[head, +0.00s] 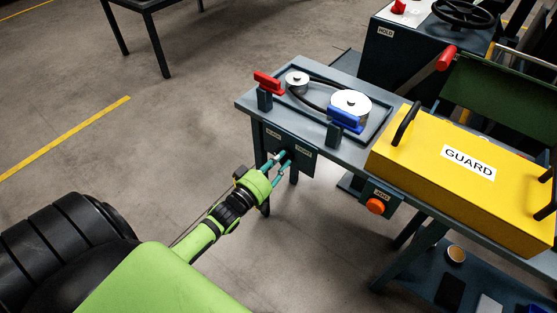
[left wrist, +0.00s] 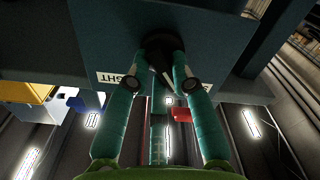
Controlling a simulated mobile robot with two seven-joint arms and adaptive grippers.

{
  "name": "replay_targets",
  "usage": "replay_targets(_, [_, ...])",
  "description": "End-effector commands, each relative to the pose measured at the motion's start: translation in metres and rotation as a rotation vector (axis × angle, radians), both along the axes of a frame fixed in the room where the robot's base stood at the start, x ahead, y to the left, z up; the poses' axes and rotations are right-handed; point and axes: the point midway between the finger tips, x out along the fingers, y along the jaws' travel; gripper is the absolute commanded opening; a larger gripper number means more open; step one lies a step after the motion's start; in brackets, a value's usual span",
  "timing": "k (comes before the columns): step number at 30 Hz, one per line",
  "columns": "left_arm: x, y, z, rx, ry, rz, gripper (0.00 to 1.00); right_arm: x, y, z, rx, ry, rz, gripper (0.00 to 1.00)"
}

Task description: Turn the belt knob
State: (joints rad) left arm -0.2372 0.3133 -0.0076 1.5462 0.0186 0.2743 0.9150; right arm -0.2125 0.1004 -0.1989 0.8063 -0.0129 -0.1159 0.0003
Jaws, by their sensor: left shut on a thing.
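The belt knob is a round black knob (left wrist: 161,42) with a pale pointer line on the front panel (head: 304,157) of the belt table. My left gripper (head: 281,158) reaches up to this panel, between its two white labels. In the left wrist view the teal fingers of my left gripper (left wrist: 165,58) are shut on the knob, one on each side. My right gripper is in neither view.
Above the panel, the table (head: 247,102) carries two pulleys (head: 351,103) with a belt, a red handle (head: 268,83) and a blue handle (head: 345,119). A yellow guard (head: 450,190) and an orange knob (head: 375,206) are to the right.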

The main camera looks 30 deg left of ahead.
Motion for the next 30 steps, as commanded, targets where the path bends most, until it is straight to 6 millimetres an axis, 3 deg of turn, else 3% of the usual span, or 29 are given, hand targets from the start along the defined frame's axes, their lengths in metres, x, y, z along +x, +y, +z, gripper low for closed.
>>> replay_targets(12, [0.000,-0.002,0.001,0.381,-0.030,0.001,0.00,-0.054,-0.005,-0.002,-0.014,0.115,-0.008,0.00])
replay_targets(30, [0.000,-0.005,-0.003,0.949,-0.074,0.001,0.00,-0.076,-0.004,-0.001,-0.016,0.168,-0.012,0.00])
